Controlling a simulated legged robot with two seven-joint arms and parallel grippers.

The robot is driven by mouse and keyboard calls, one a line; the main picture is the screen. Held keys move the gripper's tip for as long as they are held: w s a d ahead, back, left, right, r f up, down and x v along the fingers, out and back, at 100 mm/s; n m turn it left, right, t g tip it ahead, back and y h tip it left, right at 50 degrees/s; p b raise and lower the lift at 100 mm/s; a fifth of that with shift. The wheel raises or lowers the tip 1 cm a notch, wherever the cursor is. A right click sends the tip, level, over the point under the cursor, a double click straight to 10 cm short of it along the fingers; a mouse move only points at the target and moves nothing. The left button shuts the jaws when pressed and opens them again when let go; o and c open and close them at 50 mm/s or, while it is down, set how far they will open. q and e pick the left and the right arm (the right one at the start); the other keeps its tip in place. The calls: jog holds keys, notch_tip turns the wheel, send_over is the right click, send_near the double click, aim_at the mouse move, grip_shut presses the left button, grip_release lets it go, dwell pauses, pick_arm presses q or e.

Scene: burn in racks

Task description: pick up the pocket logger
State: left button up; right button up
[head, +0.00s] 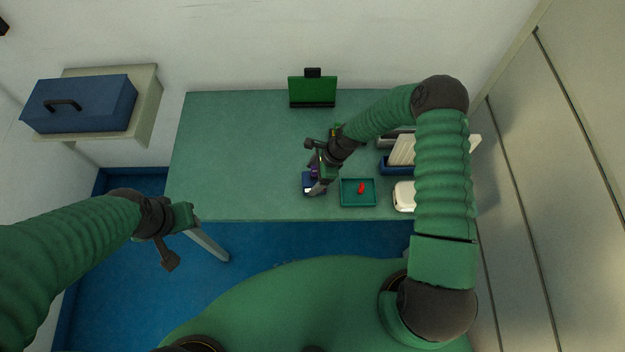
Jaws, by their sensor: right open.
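A small dark blue item with a purple part and a pale end (308,183) is on the green table near its front edge, partly hidden by my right gripper. It may be the pocket logger, but it is too small to be sure. My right gripper (316,172) is open, right over or beside this item; I cannot tell whether it touches it. My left gripper (182,238) is in front of the table's left front corner, away from the items; its jaw opening is not clear.
A teal tray (343,204) with a red item (361,188) is just right of my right gripper. A white item (404,196) and a blue rack (386,167) with pale plates are farther right. A green panel (312,90) stands at the back. The table's left side (220,150) is clear.

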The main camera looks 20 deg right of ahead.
jog(key=shift+f, duration=0.35)
jog(key=shift+w+d+f, duration=0.1)
jog(key=shift+d+f, duration=0.05)
jog(key=shift+d, duration=0.15)
jog(key=shift+c, duration=1)
jog(key=shift+a, duration=0.35)
jog(key=c, duration=1.2)
jog(key=shift+d, duration=0.1)
jog(key=c, duration=0.3)
jog(key=shift+c, duration=0.2)
jog(key=shift+d, duration=0.2)
